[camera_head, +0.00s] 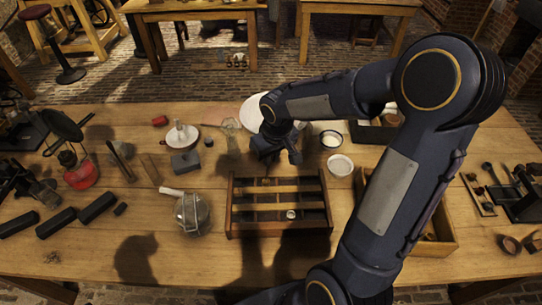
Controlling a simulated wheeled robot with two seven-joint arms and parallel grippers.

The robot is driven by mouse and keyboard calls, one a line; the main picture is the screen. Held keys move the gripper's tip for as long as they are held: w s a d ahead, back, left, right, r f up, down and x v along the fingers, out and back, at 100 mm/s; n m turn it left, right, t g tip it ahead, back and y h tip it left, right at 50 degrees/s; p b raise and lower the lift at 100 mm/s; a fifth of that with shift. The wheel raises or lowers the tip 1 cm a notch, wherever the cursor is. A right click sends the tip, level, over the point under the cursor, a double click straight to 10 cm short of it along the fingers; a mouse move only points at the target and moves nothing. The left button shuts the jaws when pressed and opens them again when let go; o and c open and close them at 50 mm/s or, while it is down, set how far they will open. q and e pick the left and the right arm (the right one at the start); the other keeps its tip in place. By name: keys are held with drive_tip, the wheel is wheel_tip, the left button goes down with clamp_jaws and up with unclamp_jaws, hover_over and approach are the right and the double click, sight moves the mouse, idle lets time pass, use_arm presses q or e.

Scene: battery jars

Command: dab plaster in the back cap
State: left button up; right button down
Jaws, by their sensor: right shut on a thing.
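My right gripper (277,153) is over the back edge of a wooden rack (232,208) with crossbars, in the middle of the table. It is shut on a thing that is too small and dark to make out. A small pale round piece (290,214), perhaps a cap, shows in the front part of the rack. The back part lies close to the gripper, and I cannot make out a cap there. My left gripper is not in view.
A white dish (340,165) lies right of the rack, and a large white disc (254,110) lies behind the gripper. A wire-caged round vessel (192,214) stands to the left. My right arm covers part of a wooden tray (436,248). The front left table is mostly clear.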

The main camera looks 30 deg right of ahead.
drive_tip(key=shift+r+p, duration=2.35)
drive_tip(key=shift+r, duration=1.05)
drive_tip(key=shift+f, duration=0.1)
